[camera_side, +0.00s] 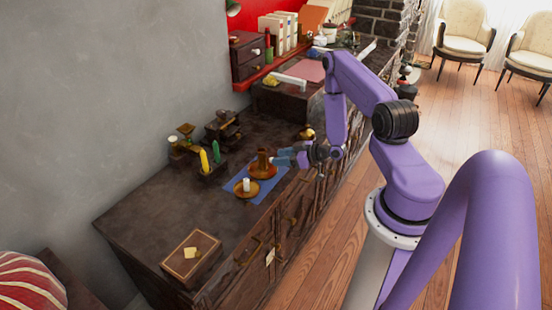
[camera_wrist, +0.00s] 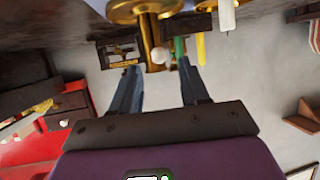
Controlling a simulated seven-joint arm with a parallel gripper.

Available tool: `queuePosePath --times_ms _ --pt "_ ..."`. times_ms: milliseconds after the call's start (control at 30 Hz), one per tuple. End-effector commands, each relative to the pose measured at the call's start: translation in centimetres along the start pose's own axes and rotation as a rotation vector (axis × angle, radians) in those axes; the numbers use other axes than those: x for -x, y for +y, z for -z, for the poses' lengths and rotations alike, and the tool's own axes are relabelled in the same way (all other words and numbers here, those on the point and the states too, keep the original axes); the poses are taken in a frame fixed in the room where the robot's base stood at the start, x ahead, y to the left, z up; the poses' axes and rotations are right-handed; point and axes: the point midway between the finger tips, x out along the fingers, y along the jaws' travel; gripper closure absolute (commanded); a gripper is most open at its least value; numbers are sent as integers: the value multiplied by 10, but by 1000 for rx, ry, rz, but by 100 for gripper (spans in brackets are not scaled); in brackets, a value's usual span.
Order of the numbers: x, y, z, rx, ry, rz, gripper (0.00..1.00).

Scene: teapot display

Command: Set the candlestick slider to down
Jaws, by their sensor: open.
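A brass candlestick (camera_side: 263,160) with an upright stem on a round dish stands on the blue mat (camera_side: 238,183). In the wrist view the candlestick (camera_wrist: 147,35) hangs from the top of the picture, its dish above its stem. A small pale round knob (camera_wrist: 158,55) shows by the stem's end; I cannot tell whether it belongs to the slider, nor the slider's height. My gripper (camera_side: 279,160) is right beside the candlestick, level with its stem. In the wrist view my gripper (camera_wrist: 158,65) is open, the stem's end between its fingertips; contact is unclear.
A second dish (camera_side: 240,194) with a short white candle (camera_side: 246,185) stands in front of the candlestick. A yellow candle (camera_side: 204,161) and a green candle (camera_side: 216,152) stand behind to the left. A wooden box (camera_side: 180,263) lies at the near end; the cabinet top between is clear.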

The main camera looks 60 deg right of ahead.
Motion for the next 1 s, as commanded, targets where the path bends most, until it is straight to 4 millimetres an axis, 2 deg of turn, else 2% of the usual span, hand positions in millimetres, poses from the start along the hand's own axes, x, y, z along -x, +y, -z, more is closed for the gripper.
queuePosePath --times_ms 200,567,633,700,733,900,1000 --pt "-22 0 0 0 -1 1 55" --pt "-27 0 0 0 -1 0 55" --pt "-26 0 0 0 -1 0 71" --pt "-26 0 0 0 -1 0 94" --pt "-26 0 0 -1 -1 0 100" --pt "-26 0 -1 -1 -1 0 100" --pt "-29 0 -8 -2 -2 0 100"
